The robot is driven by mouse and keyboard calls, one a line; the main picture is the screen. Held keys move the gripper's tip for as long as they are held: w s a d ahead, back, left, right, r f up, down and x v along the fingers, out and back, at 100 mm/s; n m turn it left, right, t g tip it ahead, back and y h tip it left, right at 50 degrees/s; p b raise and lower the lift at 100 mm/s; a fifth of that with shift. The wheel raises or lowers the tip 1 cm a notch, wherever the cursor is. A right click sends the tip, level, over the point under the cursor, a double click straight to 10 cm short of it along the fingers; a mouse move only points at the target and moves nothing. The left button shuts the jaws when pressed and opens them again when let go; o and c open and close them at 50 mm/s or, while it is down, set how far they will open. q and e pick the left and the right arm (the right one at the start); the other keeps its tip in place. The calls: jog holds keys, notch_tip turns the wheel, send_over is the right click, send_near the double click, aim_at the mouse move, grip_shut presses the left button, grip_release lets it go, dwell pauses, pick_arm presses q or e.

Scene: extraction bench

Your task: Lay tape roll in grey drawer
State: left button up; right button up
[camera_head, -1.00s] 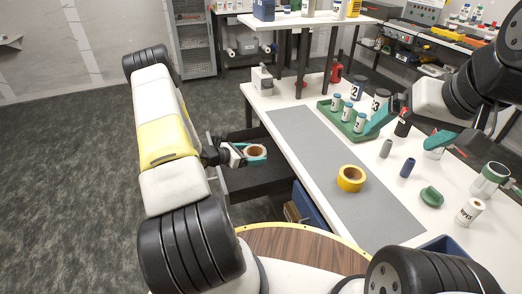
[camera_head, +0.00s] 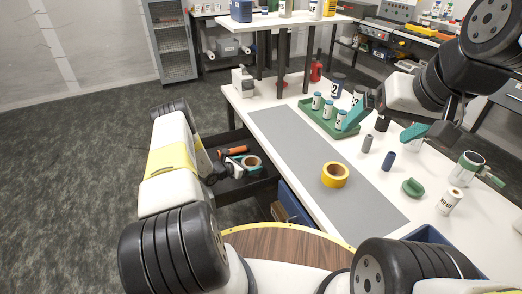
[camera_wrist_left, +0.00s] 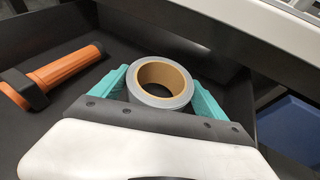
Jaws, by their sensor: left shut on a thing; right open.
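The grey tape roll (camera_head: 251,162) with a brown core is in my left gripper (camera_wrist_left: 160,92), whose teal fingers press it from both sides. In the left wrist view the roll (camera_wrist_left: 162,98) lies flat-wise, its hole facing up. It is within the outline of the open dark drawer (camera_head: 248,190) under the bench's left edge; whether it touches the drawer floor I cannot tell. My right gripper (camera_head: 377,130) is open and empty above the bench, near the green tray.
An orange-handled tool (camera_wrist_left: 62,75) lies in the drawer, left of the roll. A yellow tape roll (camera_head: 335,175) lies on the grey mat (camera_head: 290,143). A green tray (camera_head: 322,122) holds several small bottles. A blue drawer (camera_head: 299,208) is beside the dark one.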

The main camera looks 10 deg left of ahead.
aim_at(257, 163)
pick_arm(q)
jog(key=shift+w+d+f, duration=0.9)
jog(key=shift+w+f, duration=0.2)
jog(key=shift+w, duration=0.1)
jog(key=shift+f, duration=0.1)
jog(key=o, duration=1.3)
